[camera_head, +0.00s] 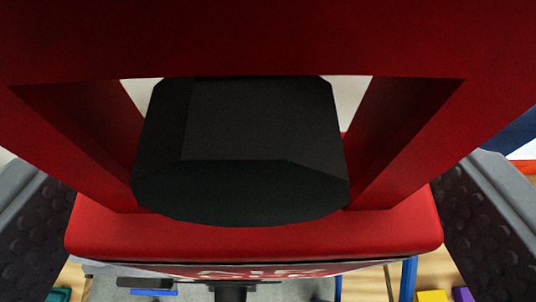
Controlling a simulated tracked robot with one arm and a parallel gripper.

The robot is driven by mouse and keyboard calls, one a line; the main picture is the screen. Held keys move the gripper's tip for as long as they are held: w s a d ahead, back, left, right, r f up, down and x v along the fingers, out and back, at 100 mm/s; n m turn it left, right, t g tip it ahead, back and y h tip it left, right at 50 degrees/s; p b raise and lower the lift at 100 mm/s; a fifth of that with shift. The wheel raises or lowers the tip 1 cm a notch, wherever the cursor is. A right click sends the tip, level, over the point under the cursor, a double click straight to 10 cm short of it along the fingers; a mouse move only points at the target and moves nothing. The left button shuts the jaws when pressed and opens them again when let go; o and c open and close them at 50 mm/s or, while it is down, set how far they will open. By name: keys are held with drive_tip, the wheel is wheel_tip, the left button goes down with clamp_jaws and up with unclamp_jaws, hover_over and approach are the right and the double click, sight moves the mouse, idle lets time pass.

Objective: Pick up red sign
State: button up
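My gripper (250,288) shows as two grey fingers with dark, dimpled pads, one at each side of the lower picture. They stand wide apart, with clear gaps inside them at the bottom. A thin strip of the red sign (270,271) with pale lettering shows low in the middle, between the fingers. No contact between the pads and the sign is visible. Most of the sign is hidden behind a large red frame and a black block in the near view, which look like my own parts.
Small yellow (432,296) and purple (462,295) things show at lower right, and a teal one (59,295) at lower left. A dark rod hangs at bottom centre.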

drive_tip(key=shift+w+f, duration=0.15)
drive_tip(key=shift+w, duration=0.2)
drive_tip(key=c, duration=1.2)
drive_tip(key=shift+o, duration=0.2)
drive_tip(key=shift+r, duration=0.25)
drive_tip(key=s+b, duration=0.4)
drive_tip(key=s, duration=1.4)
drive_tip(key=shift+d+b, duration=0.25)
drive_tip(key=shift+b, duration=0.05)
